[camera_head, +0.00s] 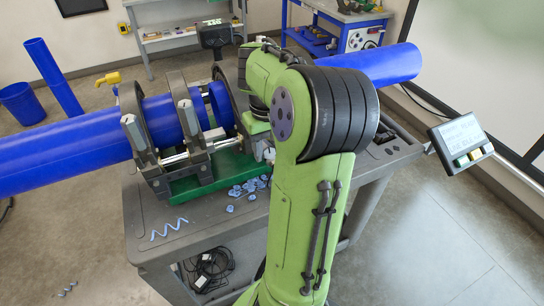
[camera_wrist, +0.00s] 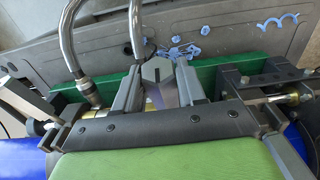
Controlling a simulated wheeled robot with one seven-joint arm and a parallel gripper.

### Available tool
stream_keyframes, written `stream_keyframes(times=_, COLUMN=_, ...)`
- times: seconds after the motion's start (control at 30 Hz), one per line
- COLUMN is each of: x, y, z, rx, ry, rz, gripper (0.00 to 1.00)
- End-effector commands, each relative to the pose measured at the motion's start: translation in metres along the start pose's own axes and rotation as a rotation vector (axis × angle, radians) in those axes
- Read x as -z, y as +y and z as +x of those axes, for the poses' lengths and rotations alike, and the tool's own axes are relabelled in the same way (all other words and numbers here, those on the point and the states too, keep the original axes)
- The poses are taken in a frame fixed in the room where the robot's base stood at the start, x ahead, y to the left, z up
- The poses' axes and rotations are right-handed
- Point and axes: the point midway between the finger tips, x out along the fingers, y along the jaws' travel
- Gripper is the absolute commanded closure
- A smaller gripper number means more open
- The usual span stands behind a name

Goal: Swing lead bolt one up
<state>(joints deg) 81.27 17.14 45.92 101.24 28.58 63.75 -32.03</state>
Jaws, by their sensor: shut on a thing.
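In the wrist view, my gripper (camera_wrist: 159,72) has its two grey fingers closed on either side of a grey angular block (camera_wrist: 157,76), which appears to be the head of a lead bolt. Its shaft is hidden below. The clamps ring a long blue pipe (camera_head: 70,150). A second blue pipe (camera_head: 385,65) emerges to the right, behind my arm.
The fusion machine's green base (camera_head: 205,182) sits on a grey cart (camera_head: 140,222). Blue shavings (camera_head: 245,188) lie in front. Hoses (camera_wrist: 76,50) curve close to the fingers. A control panel (camera_head: 463,138) stands at right. Floor at lower right is clear.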

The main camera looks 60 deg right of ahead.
Motion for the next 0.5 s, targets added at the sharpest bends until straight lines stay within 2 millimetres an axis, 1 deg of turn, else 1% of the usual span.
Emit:
stream_keyframes(times=0.27, x=0.0, y=0.0, z=0.0, rx=0.0, ry=-0.001, rz=0.001, gripper=0.71)
stream_keyframes(times=0.5, x=0.008, y=0.0, z=-0.018, rx=0.001, ry=0.0, rz=-0.001, gripper=0.71)
